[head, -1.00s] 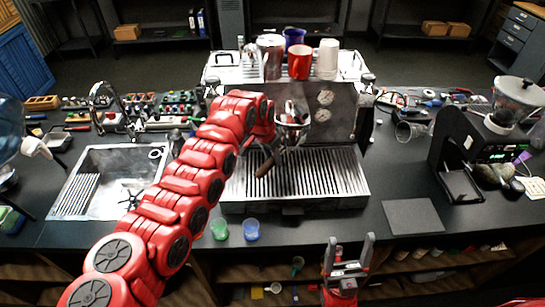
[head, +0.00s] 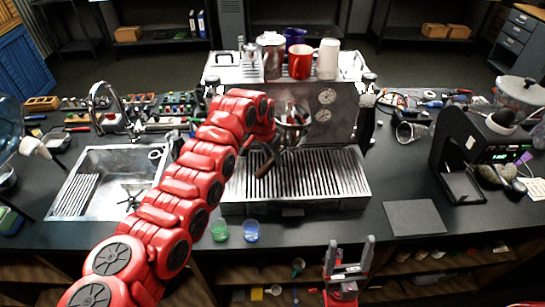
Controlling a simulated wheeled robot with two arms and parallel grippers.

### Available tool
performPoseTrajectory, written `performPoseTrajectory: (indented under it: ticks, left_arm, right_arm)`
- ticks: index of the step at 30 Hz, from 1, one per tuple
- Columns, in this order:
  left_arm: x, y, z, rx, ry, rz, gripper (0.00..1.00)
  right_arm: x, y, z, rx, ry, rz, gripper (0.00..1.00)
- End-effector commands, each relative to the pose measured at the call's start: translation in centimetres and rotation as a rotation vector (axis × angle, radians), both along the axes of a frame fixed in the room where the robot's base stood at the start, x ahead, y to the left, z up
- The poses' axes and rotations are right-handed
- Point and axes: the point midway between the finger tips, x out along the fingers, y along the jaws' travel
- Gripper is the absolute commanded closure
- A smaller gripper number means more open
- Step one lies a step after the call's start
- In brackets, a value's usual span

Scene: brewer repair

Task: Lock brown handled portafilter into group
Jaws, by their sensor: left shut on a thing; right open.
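The espresso machine (head: 345,100) stands at the middle of the counter, with its slatted drip tray (head: 320,178) in front. The brown handle of the portafilter (head: 264,169) hangs below my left gripper (head: 284,118), at the group area on the machine's left side. My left gripper is shut, and its fingers are partly hidden by my red arm and metal parts. Whether the portafilter sits in the group cannot be told. My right gripper (head: 348,256) is open and empty, in front of the counter's front edge, fingers pointing up.
Cups, including a red mug (head: 300,62), stand on top of the machine. A sink (head: 112,180) lies left. A green cup (head: 219,231) and a blue cup (head: 251,230) stand near the front edge. A black mat (head: 413,216) and a grinder (head: 480,150) are at right.

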Motion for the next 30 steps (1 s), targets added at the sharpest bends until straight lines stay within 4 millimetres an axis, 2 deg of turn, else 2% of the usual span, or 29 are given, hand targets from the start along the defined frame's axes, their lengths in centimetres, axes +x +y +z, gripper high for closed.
performPoseTrajectory:
  ticks: [30]
  left_arm:
    - [0.03, -0.01, -0.03, 0.001, -0.001, 0.000, 1.00]
  right_arm:
    - [0.00, -0.01, -1.14, 0.000, 0.000, 0.000, 0.27]
